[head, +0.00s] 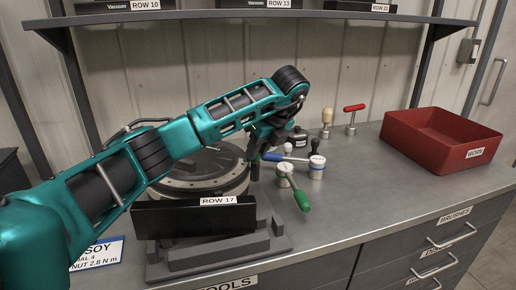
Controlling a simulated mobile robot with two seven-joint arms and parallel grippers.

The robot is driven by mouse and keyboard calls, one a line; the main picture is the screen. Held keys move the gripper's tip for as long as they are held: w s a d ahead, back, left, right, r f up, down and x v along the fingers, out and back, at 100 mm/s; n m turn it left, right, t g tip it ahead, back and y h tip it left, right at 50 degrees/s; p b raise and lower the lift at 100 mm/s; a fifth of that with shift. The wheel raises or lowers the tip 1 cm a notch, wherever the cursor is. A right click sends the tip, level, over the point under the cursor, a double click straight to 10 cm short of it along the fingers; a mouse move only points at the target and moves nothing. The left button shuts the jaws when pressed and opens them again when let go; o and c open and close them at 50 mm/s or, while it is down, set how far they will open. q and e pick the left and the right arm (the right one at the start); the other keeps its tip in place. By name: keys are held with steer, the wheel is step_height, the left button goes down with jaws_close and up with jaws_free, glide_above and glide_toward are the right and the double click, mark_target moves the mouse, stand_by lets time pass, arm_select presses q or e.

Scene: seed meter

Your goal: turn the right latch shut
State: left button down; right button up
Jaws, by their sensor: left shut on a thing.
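The seed meter (205,172) is a round, dark-topped housing with a pale rim. It sits on a grey stand behind a black plate marked ROW 17 (190,217). My left arm reaches across above it from the left. My left gripper (255,158) points down at the right edge of the meter and is shut on the right latch there. The latch is mostly hidden by the fingers, so its angle cannot be told. My arm also covers part of the meter's left and back. My right gripper is not in view.
A red-handled tool (353,109) stands farther back. A red WORN bin (440,157) sits at the right. A shelf (330,15) runs above. The front-right bench top is clear.

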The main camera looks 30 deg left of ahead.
arm_select(q)
steer(key=c, duration=0.9)
jaws_free()
steer(key=shift+c, duration=0.2)
steer(key=p+v, duration=0.2)
steer(key=v, duration=1.1)
